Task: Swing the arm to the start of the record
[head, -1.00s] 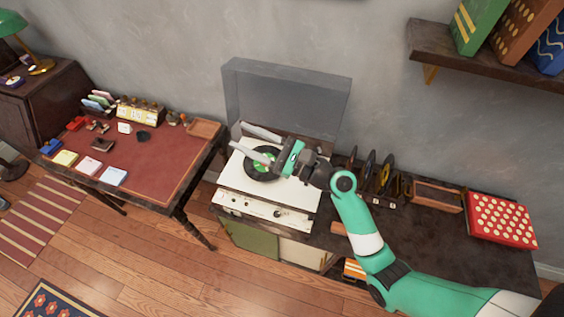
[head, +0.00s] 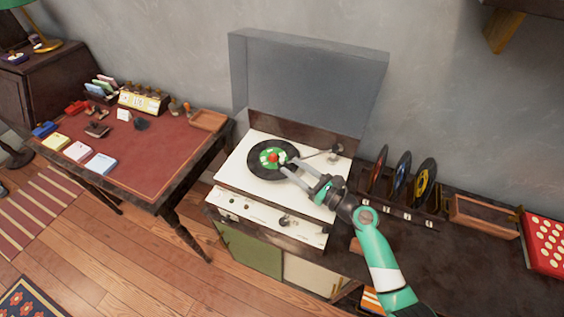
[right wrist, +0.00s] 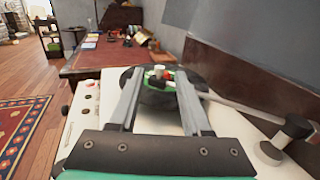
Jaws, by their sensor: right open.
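A black record (head: 258,169) with a green label lies on the white record player (head: 243,180); it shows in the right wrist view (right wrist: 190,78) too. The tone arm (head: 314,154) runs left from its pivot (head: 337,149) toward the label; the right wrist view shows the arm (right wrist: 245,106) passing behind my right-hand finger. My right gripper (head: 288,166) is open, its fingertips at the record's right part, near the label. Small red, white and dark parts show between the fingertips; I cannot tell which is the tone arm's head. My left gripper is not in view.
The player's grey lid (head: 308,80) stands open behind it. Upright records in a rack (head: 400,210) and a wooden tray (head: 485,215) stand to the right. A red-topped desk (head: 140,160) with small items stands to the left.

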